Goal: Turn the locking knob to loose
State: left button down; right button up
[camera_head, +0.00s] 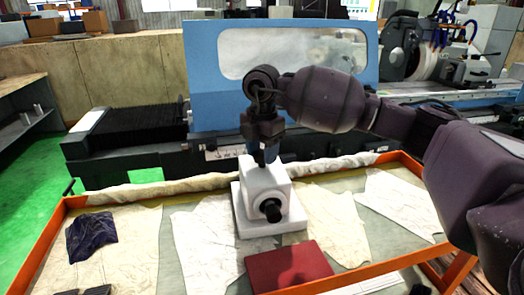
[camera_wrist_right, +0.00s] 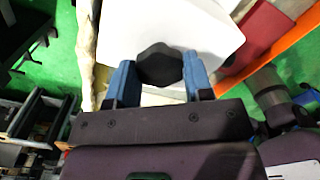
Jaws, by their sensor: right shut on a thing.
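A white block-shaped device (camera_head: 262,185) stands on a white base on the table. My right gripper (camera_head: 264,158) points down at its top from above. In the right wrist view, the blue fingers of my right gripper (camera_wrist_right: 158,82) are shut on a black lobed knob (camera_wrist_right: 159,62), one finger on each side. The white body (camera_wrist_right: 190,25) lies behind this knob. In the head view the gripped knob is mostly hidden by the fingers. A second black knob (camera_head: 270,209) sticks out of the device's front face, clear of the gripper. My left gripper is out of view.
The orange-rimmed table (camera_head: 40,255) carries pale cloths (camera_head: 118,245). A dark red flat item (camera_head: 288,266) lies in front of the device, and a dark blue cloth (camera_head: 91,234) lies at left. The blue grinder machine (camera_head: 205,75) stands behind.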

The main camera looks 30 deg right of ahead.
jog(key=n, duration=0.4)
jog(key=shift+n+b, duration=0.3)
jog(key=shift+b, duration=0.1)
jog(key=n, duration=0.4)
jog(key=shift+b, duration=0.35)
jog(key=n, duration=0.4)
jog(key=shift+b, duration=0.3)
jog(key=n+b, duration=0.1)
jog(key=n, duration=0.3)
jog(key=shift+n, duration=0.3)
jog(key=n+b, duration=0.1)
jog(key=n, duration=0.3)
jog(key=shift+n, duration=0.3)
jog(key=n+b, duration=0.1)
jog(key=n, duration=0.3)
jog(key=shift+n, duration=0.3)
jog(key=n+b, duration=0.1)
jog(key=n, duration=0.1)
jog(key=shift+f+n, duration=0.1)
jog(key=shift+n, duration=0.2)
jog(key=n, duration=0.3)
jog(key=shift+b, duration=0.4)
jog(key=shift+n, duration=0.7)
jog(key=o, duration=0.9)
